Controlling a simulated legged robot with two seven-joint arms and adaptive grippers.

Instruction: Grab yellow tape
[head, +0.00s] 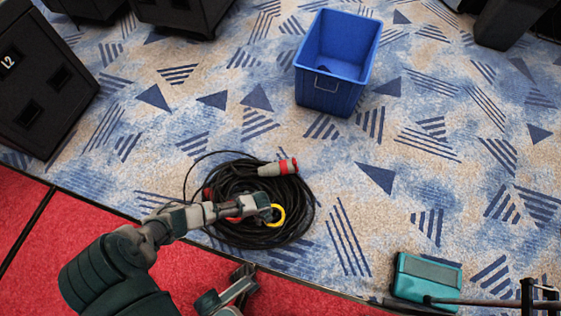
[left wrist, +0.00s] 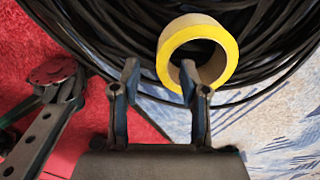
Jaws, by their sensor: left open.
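The yellow tape (head: 282,214) is a ring-shaped roll resting on the coiled black cable, near the cable's lower right part in the head view. In the left wrist view the yellow tape (left wrist: 230,52) shows a yellow face and a paler inner core. My left gripper (head: 262,211) is at the tape's left side in the head view. In the left wrist view my left gripper (left wrist: 160,72) is open, with nothing held between its fingers. Its right finger overlaps the tape's lower edge in that picture; I cannot tell whether they touch.
The black cable coil (head: 240,180) has a grey and red plug (head: 278,167). A blue bin (head: 335,55) stands beyond it. A teal case (head: 427,280) lies at the lower right. Black speaker-like boxes (head: 40,80) stand at left. Patterned carpet is clear between coil and bin.

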